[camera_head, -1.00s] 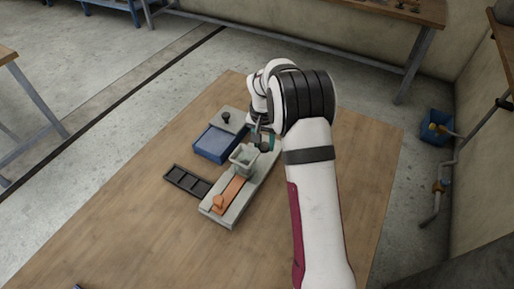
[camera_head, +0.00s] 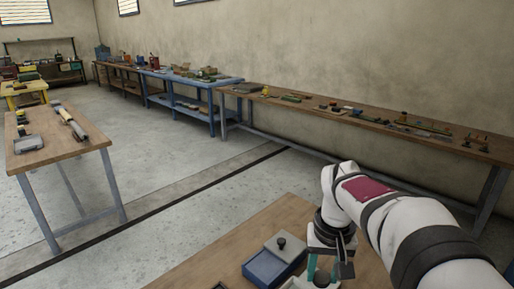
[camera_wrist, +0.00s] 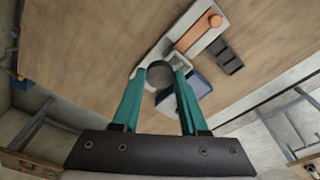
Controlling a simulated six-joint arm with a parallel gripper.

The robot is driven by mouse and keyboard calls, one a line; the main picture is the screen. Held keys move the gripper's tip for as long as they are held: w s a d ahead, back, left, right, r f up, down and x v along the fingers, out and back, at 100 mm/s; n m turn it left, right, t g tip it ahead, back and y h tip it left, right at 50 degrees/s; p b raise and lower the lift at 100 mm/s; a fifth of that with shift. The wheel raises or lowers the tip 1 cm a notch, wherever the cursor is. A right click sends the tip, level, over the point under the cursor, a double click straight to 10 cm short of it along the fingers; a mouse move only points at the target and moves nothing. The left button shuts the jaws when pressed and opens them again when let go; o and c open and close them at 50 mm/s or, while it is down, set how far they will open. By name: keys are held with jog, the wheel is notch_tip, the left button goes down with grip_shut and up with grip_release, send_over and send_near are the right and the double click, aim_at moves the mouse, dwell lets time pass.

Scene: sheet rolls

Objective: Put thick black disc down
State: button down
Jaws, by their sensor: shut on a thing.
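My gripper (camera_wrist: 159,74) has teal fingers and is shut on the thick black disc (camera_wrist: 160,75), which shows between the fingertips in the wrist view. In the head view my gripper (camera_head: 322,268) is at the bottom edge, with the dark disc (camera_head: 321,280) low between its fingers. In the wrist view the disc is over or at the end of the long grey base (camera_wrist: 205,34). I cannot tell whether it touches the base.
The blue box's grey neighbour with a black knob (camera_head: 282,242) shows in the head view. Bare wooden table (camera_head: 215,245) lies left.

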jog(key=s+a+r+n, duration=0.3)
jog(key=a, duration=0.1)
jog(key=w+a+f+n+y, duration=0.1)
jog(key=w+a+f+n, duration=0.45)
jog(key=f, duration=0.35)
jog(key=w+a+f+n, duration=0.4)
jog(key=a+f+n, duration=0.1)
jog(key=a+f, duration=0.25)
jog(key=shift+n+g, duration=0.4)
jog(key=shift+n, duration=0.05)
jog(key=f, duration=0.9)
jog(key=shift+w+d, duration=0.1)
jog(key=shift+w, duration=0.2)
jog(key=shift+f, duration=0.1)
jog(key=shift+f, duration=0.2)
jog(key=shift+f, duration=0.35)
jog(key=shift+c, duration=2.2)
grip_release()
jog(key=shift+f, duration=0.1)
